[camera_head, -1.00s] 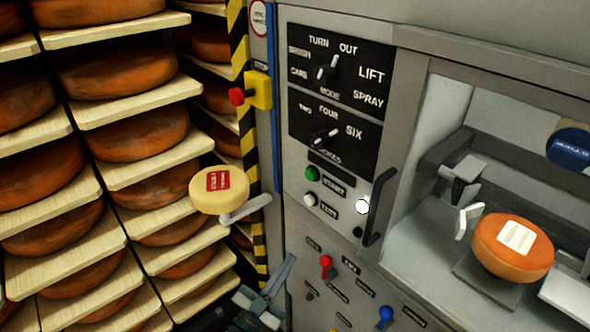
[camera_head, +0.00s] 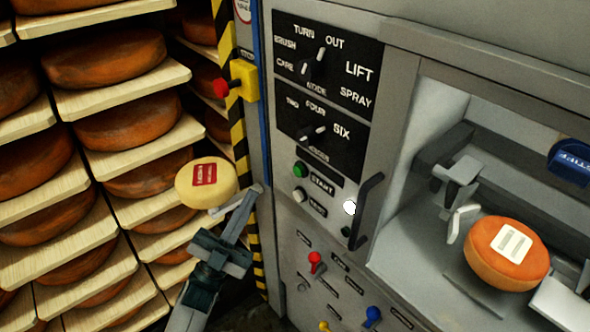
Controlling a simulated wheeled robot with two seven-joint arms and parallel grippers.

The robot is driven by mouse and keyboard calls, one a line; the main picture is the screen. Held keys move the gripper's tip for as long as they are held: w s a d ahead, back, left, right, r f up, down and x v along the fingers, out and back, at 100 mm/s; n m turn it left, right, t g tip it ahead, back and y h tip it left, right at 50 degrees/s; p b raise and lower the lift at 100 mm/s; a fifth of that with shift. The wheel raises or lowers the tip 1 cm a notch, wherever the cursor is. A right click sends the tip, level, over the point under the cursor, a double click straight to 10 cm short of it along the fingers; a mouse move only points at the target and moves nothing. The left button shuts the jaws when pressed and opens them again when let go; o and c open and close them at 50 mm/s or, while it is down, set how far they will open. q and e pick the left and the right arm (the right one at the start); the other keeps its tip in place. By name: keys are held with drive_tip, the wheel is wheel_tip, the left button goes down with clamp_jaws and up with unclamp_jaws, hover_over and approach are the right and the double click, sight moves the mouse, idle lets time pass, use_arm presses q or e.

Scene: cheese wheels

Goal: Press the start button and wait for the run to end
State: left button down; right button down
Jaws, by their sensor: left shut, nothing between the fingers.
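The green start button (camera_head: 300,170) sits on the grey control panel, left of the START label and below the two black dial plates. My left gripper (camera_head: 249,203) comes up from the bottom, left of the panel. It is shut and empty, its tips pointing up, to the lower left of the green button and apart from it in the picture. A white button (camera_head: 299,196) sits just below the green one. A white round lamp (camera_head: 349,207) to the right looks bright. My right gripper is not in view.
A red stop button on a yellow box (camera_head: 243,80) juts out left of the panel. A pale cheese (camera_head: 206,183) stands near my left gripper. A dark handle (camera_head: 366,211) sticks out at right. An orange cheese (camera_head: 507,254) sits in the machine bay. Cheese shelves fill the left.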

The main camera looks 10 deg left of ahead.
sight(299, 171)
use_arm(q)
drive_tip(key=w+d+b, duration=0.1)
drive_tip(key=w+d, duration=0.4)
drive_tip(key=w, duration=0.2)
drive_tip(key=shift+d+b, duration=0.25)
drive_tip(key=shift+b, duration=0.1)
idle(0.4)
drive_tip(key=shift+w, duration=0.1)
idle(1.9)
drive_tip(key=shift+w+d, duration=0.25)
